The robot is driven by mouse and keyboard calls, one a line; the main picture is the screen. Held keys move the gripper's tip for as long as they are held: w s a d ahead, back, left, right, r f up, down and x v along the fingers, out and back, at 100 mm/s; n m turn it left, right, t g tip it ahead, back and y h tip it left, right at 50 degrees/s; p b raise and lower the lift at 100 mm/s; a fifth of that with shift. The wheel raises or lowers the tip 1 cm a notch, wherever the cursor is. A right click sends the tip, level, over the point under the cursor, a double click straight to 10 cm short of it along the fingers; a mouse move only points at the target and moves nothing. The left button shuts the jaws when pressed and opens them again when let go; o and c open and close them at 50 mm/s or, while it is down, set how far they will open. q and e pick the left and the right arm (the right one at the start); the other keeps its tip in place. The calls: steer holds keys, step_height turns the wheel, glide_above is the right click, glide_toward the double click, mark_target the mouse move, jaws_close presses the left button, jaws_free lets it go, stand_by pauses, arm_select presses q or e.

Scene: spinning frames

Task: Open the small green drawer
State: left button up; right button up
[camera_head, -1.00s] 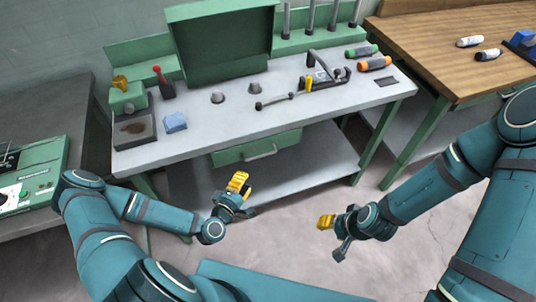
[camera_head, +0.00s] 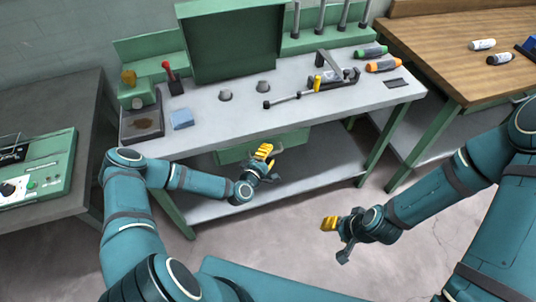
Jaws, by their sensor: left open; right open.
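The small green drawer (camera_head: 234,153) is under the front edge of the grey workbench top (camera_head: 300,113) and looks shut. Its handle is hidden behind my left gripper. My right gripper (camera_head: 335,238) is open and empty, held above the floor to the right and well away from the drawer.
The bench's lower shelf (camera_head: 315,177) is bare. On the top are a blue block (camera_head: 181,119), a dark tray (camera_head: 142,124), and bottles with green (camera_head: 371,52) and orange (camera_head: 384,65) parts. A wooden table (camera_head: 450,60) stands right.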

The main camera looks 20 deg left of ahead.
arm_select(q)
jaws_close()
steer(key=shift+s, duration=0.1)
arm_select(e)
steer(key=shift+s, duration=0.15)
